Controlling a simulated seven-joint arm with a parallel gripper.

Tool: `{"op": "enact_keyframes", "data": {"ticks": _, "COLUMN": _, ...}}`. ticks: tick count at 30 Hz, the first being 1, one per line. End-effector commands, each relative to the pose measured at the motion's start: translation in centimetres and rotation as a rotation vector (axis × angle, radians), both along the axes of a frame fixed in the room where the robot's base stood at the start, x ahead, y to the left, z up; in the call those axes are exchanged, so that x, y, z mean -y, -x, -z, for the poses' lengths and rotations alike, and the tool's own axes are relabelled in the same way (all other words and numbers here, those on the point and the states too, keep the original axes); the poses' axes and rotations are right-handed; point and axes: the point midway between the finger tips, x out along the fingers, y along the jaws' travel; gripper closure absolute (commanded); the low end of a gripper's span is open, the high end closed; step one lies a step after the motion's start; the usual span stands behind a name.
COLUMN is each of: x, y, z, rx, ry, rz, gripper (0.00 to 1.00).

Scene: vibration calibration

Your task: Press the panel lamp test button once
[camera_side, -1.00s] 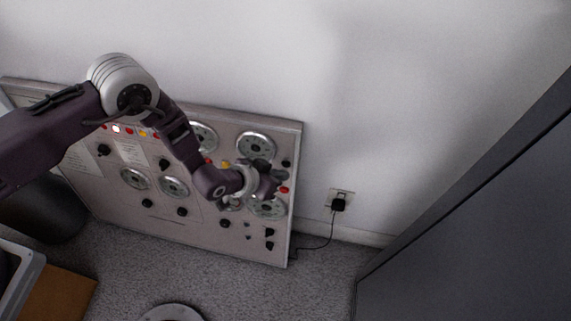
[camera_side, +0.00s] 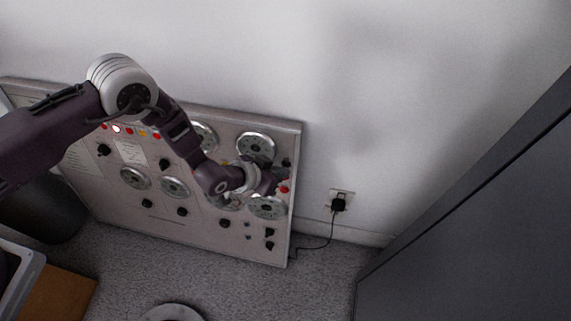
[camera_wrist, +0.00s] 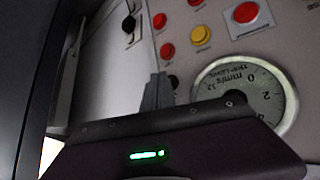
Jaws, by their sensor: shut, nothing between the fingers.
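The grey control panel (camera_side: 190,226) leans against the wall and also fills the back of the wrist view (camera_wrist: 220,60). My gripper (camera_side: 268,183) is in front of the panel's right part, among the dials, and hides some controls. In the wrist view my fingers (camera_wrist: 158,92) are shut together and empty, left of a round dial (camera_wrist: 240,92). Near them are small red buttons (camera_wrist: 167,50), a yellow button (camera_wrist: 200,35) and a larger red button (camera_wrist: 246,12) on a white plate. I cannot read which is the lamp test button, nor tell whether the fingertips touch the panel.
A lit white lamp (camera_side: 116,129) is in the row at the panel's upper left. A black plug (camera_side: 338,204) sits in the wall socket, its cable on the carpet. A dark cabinet (camera_side: 470,215) stands at right.

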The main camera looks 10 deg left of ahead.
Motion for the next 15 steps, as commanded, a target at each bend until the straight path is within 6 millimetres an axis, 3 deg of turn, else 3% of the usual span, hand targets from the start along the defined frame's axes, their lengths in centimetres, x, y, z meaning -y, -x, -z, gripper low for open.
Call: {"op": "enact_keyframes", "data": {"ticks": 15, "x": 0.01, "y": -0.62, "z": 0.12, "rx": 0.000, "ry": 0.000, "rz": 0.000, "gripper": 1.00}}
